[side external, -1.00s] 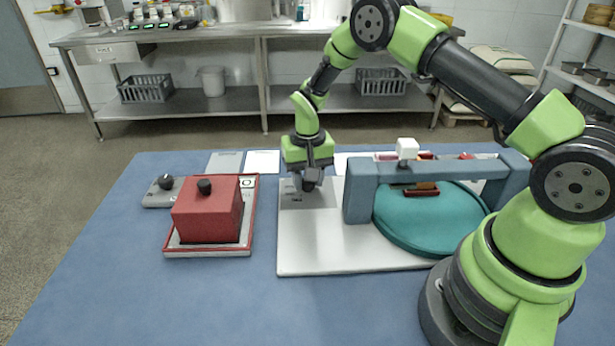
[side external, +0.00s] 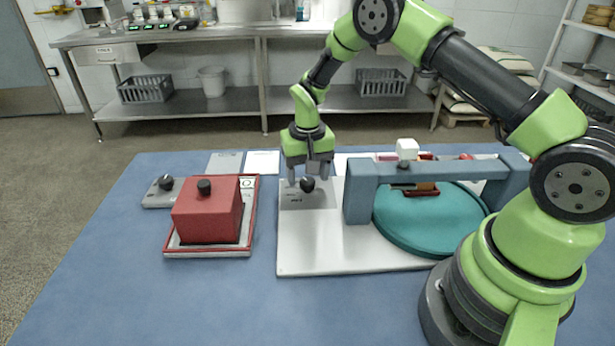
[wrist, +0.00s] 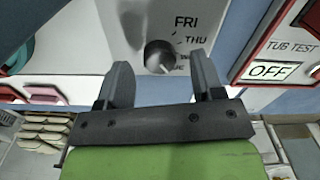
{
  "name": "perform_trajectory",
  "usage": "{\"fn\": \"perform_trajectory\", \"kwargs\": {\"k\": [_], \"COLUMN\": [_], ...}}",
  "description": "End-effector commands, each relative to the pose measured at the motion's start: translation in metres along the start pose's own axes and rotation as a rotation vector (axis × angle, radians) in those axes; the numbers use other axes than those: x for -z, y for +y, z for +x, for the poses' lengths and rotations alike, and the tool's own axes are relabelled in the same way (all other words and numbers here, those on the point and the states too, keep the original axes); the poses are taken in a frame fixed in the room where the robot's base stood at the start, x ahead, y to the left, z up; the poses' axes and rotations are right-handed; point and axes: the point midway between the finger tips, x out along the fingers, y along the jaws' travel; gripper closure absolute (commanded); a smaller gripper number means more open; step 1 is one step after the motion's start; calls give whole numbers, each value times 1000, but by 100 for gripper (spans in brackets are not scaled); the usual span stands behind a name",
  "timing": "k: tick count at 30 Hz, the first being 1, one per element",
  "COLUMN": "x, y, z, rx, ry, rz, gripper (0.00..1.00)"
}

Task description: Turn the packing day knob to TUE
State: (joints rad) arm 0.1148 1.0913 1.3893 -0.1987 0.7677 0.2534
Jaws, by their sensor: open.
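The packing day knob (wrist: 160,57) is a dark round dial on a pale panel in the wrist view. FRI and THU are printed above and beside it; the smaller labels lower right are hard to read. A light mark on the dial seems to face lower right, but I cannot tell which day it meets. In the side view the black knob (side external: 307,184) stands at the far left of the white board (side external: 310,245). My gripper (side external: 307,177) is open at the knob, one finger on each side. In the wrist view my gripper (wrist: 162,65) shows a gap beside the dial.
A teal disc (side external: 420,232) lies under a blue-grey bridge (side external: 360,200) on the right. A red box (side external: 207,215) with a black knob sits on a red-rimmed tray at left. Another small dark knob (side external: 166,182) is behind it. The blue table front is clear.

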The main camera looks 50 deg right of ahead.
Motion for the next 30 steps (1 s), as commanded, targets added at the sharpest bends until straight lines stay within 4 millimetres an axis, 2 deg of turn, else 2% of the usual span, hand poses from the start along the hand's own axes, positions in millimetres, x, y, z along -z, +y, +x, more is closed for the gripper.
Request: {"fn": "perform_trajectory", "kwargs": {"k": [6, 12, 17, 26, 28, 30], "x": [1, 0, 0, 0, -2, -6], "y": [0, 0, 0, 0, 0, -1], "z": [-45, -76, -85, -86, -92, -106], "rx": [2, 1, 0, 0, 6, 21], "ry": [6, 3, 0, 1, 8, 24], "rz": [0, 0, -1, -1, -3, -8], "gripper": [39, 39, 39, 39, 39, 39]}}
